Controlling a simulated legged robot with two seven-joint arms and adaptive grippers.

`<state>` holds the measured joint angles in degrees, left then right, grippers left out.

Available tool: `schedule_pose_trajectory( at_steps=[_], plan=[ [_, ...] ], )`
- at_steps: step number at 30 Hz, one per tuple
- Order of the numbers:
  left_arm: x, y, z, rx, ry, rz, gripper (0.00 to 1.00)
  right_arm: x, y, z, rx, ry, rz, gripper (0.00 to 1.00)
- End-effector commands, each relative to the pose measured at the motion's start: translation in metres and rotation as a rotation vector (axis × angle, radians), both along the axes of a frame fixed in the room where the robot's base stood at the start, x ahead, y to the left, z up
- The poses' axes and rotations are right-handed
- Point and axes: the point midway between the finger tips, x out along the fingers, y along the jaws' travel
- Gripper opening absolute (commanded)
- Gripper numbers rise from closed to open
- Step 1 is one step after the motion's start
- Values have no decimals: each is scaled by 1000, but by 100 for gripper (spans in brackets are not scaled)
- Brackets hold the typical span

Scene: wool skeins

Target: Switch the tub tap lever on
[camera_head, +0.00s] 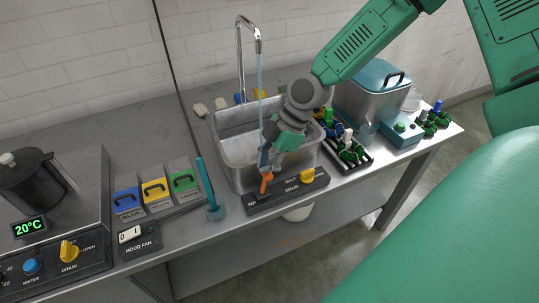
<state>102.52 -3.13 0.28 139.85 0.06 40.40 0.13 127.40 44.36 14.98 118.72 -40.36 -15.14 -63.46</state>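The orange tap lever (266,183) stands on the dark panel (286,192) at the front of the metal tub (240,182). The panel's labels read TAP and DRAIN. My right gripper (268,164) reaches down over the tub's front, its fingertips right at the top of the lever. I cannot tell if they touch or grip it. The curved tap spout (240,55) rises behind the tub, and a thin bluish stream of water (260,85) runs down from it. The gripper partly hides the tub's inside. My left gripper is not in view.
A yellow drain knob (307,174) sits right of the lever. A teal upright tool (207,187) stands left of the tub, beside small colour-handled boxes (155,190). A rack with green skeins (350,152) and a lidded steel bath (373,92) stand to the right.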

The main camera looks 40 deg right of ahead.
Motion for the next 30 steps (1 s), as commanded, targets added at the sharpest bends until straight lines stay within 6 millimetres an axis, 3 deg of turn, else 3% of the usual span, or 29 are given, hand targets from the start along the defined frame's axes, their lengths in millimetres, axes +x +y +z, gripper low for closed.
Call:
schedule_pose_trajectory(
  at_steps=[3,14,21,30],
  plan=[
    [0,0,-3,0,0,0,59,-4,0,-8,-5,16,0,0],
    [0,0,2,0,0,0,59,-4,2,-2,-5,16,1,0],
    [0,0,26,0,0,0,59,4,26,35,-6,9,-3,0],
    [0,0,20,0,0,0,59,-5,-16,79,-2,4,-8,0]
  ],
)
